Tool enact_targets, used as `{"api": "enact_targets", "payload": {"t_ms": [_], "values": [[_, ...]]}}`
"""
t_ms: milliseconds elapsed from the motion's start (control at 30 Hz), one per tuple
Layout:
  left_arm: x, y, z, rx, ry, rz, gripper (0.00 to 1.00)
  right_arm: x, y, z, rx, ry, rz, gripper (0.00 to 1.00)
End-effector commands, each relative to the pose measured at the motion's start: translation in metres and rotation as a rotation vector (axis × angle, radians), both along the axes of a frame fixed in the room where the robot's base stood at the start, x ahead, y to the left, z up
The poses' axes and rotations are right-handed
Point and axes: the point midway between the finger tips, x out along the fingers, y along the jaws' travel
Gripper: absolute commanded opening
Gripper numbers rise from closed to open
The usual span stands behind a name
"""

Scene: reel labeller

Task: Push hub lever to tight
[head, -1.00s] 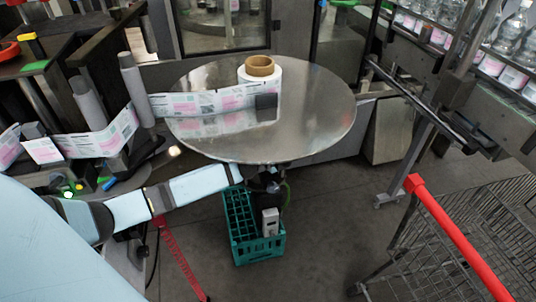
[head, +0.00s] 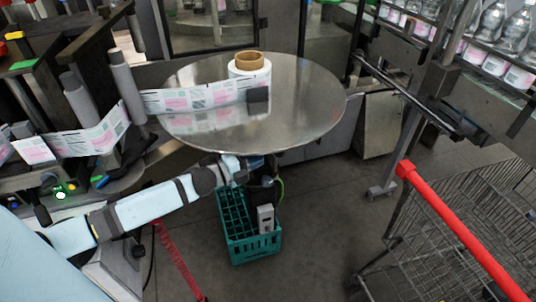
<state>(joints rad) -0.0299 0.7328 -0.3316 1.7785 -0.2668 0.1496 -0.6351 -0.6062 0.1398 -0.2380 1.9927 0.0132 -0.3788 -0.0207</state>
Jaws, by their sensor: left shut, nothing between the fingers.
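The label reel (head: 249,72), white with a brown core, stands on the round steel disc (head: 310,105). No other lever shows clearly. My left gripper (head: 258,168) is shut and empty, low beneath the disc's front edge and partly hidden there against dark parts. It is apart from the reel and the dark block. My right gripper is not in view.
A green crate (head: 255,247) stands on the floor below the disc. A wire cart with a red handle (head: 460,232) is at right. A bottle conveyor (head: 500,80) runs at upper right. Grey rollers (head: 128,92) stand at left. The floor between crate and cart is clear.

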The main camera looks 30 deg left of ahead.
Motion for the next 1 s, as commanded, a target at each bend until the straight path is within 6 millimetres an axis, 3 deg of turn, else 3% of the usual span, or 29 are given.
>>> {"api": "enact_targets", "payload": {"t_ms": [333,467,567,800,900,1000], "values": [[-0.013,0.003,0.0,-0.002,0.001,0.0,0.0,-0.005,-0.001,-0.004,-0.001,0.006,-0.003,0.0],[-0.025,-0.009,-0.013,-0.08,0.065,0.025,0.0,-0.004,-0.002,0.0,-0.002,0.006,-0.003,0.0],[-0.054,-0.033,-0.042,-0.262,0.213,0.091,0.0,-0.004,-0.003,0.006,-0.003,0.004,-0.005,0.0],[-0.166,-0.104,-0.114,-0.869,0.714,0.386,0.0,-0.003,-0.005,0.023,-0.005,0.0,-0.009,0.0],[-0.206,-0.126,-0.13,-1.064,0.868,0.504,0.0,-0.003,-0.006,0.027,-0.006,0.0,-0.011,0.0],[-0.232,-0.14,-0.138,-1.19,0.966,0.587,0.0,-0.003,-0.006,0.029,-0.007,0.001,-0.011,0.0]]}}
